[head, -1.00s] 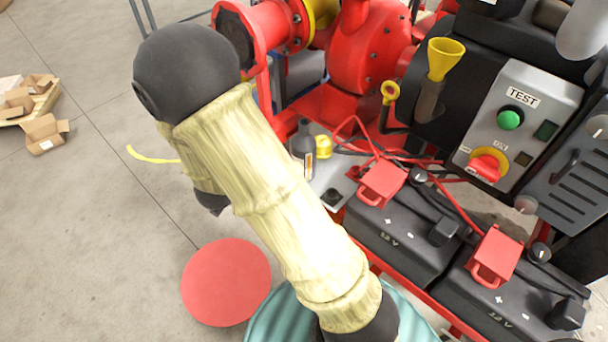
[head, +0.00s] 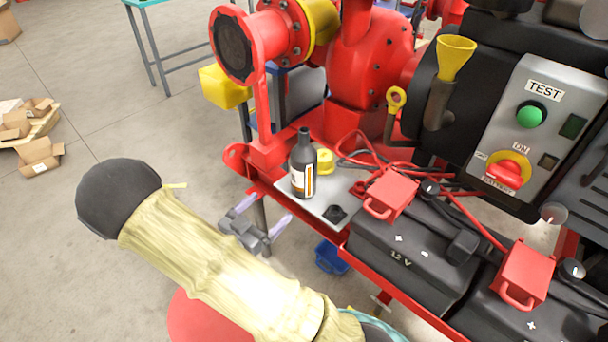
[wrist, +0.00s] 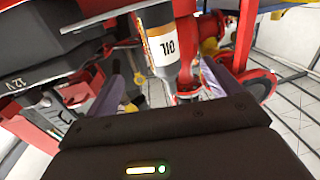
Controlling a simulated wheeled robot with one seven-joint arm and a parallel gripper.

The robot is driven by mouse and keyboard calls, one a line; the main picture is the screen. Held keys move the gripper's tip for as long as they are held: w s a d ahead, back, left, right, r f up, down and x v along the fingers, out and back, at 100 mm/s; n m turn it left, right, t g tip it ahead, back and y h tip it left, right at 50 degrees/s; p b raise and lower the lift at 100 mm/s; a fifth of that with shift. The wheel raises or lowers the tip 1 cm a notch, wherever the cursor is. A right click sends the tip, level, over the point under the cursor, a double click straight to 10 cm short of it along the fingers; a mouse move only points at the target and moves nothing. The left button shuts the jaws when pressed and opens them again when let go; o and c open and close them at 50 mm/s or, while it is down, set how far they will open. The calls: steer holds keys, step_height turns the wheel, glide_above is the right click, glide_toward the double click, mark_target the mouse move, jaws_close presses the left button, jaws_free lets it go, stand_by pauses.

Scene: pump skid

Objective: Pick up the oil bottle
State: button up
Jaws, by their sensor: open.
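The oil bottle (head: 302,165) is dark with a white and orange label and stands upright on a small grey shelf (head: 333,194) of the red skid. In the wrist view the oil bottle (wrist: 161,40) shows its OIL label at upper middle, beyond and between my fingers. My gripper (head: 263,215) is open and empty, to the lower left of the bottle in the head view, with its fingers pointing toward the skid. In the wrist view my gripper's (wrist: 163,85) two fingers are spread wide. The bottle appears apart from them.
Black batteries (head: 400,250) with red terminal covers and red cables lie to the right. A red pump (head: 370,60) rises behind. Open floor lies left.

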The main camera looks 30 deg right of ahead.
mark_target(300, 150)
steer(key=b+x, duration=0.1)
steer(key=x, duration=1)
steer(key=shift+w, duration=0.1)
steer(key=x, duration=0.5)
steer(key=shift+w+f+b, duration=0.15)
steer(key=shift+f+b, duration=0.05)
steer(key=shift+b, duration=0.2)
steer(key=shift+c, duration=0.2)
steer(key=shift+r, duration=0.1)
steer(key=c, duration=1.2)
step_height(300, 150, up, 10)
steer(key=shift+p, duration=1.25)
